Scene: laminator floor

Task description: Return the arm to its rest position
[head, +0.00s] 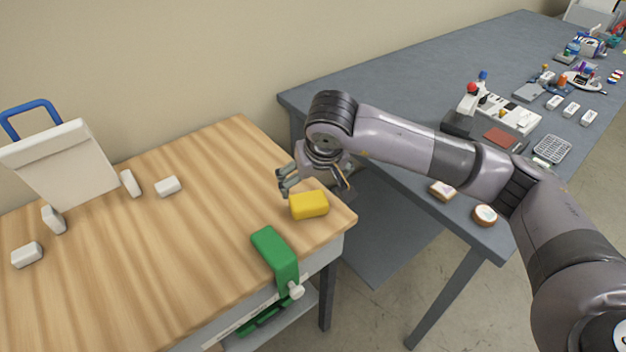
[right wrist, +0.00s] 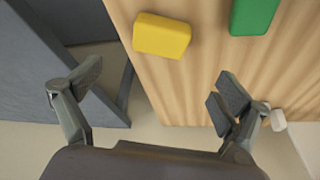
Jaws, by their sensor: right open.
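My right arm reaches in from the right of the head view over the gap between the two tables. Its gripper (head: 314,182) is open and empty above the right corner of the wooden table (head: 150,270). A yellow block (head: 309,205) lies on that corner, just below and beside the fingers in the picture. In the right wrist view the open fingers (right wrist: 155,100) stand wide apart, with the yellow block (right wrist: 162,35) ahead of them and nothing between them. My left gripper is not in view.
A green clamp (head: 274,258) sits on the wooden table's front edge. Several white blocks (head: 167,187) and a white box with a blue handle (head: 62,165) are at the left.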

